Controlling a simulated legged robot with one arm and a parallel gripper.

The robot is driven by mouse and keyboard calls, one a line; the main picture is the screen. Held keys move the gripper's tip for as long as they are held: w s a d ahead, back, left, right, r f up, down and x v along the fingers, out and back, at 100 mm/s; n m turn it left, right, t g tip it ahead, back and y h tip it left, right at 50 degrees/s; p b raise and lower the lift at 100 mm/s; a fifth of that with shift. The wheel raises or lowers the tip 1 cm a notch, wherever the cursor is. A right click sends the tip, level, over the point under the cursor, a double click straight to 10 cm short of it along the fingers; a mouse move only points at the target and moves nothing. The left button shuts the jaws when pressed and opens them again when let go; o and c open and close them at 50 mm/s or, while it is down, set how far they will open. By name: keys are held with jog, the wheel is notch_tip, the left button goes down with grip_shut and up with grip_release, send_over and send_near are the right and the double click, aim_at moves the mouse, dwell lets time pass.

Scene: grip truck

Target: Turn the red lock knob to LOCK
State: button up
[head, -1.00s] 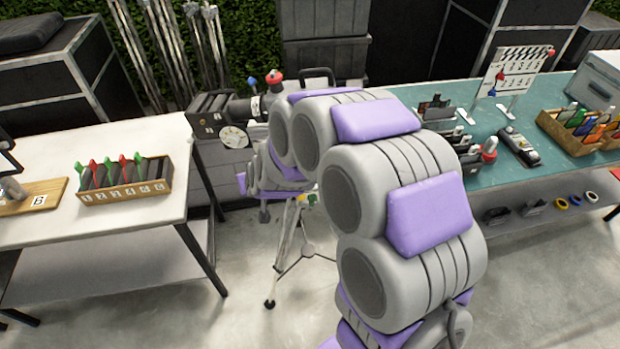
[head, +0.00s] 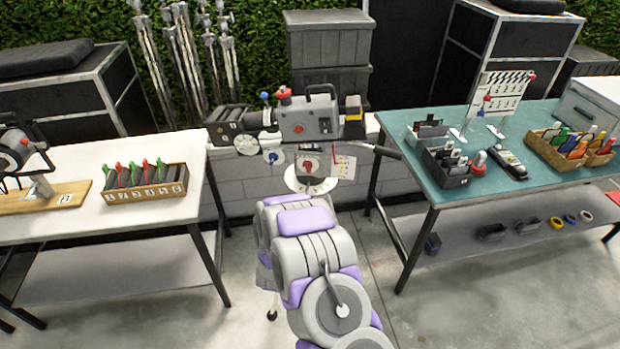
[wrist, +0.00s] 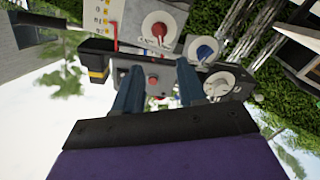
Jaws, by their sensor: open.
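The red lock knob (head: 308,165) sits on a pale panel below the grey film camera (head: 310,118). In the wrist view the red knob (wrist: 158,30) is on a round white dial, beyond the fingertips. I cannot read its setting. A blue knob (head: 271,157) is to its left in the head view; in the wrist view the blue knob (wrist: 205,52) is to its lower right. My gripper (wrist: 158,68) is open and empty, with its two fingers apart and neither touching the red knob. The head view does not show the fingers clearly.
A white table (head: 100,222) with a box of colored-handled items (head: 146,190) stands left. A teal table (head: 460,190) with trays and tools stands right. A handle bar (head: 382,151) extends right from the camera.

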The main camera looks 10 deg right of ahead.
aim_at(307, 171)
jog(key=b+x, duration=0.1)
jog(key=x, duration=1.6)
jog(key=shift+w+d+b, duration=0.1)
jog(key=shift+w+b, duration=0.1)
jog(key=shift+b, duration=0.2)
jog(key=c, duration=0.7)
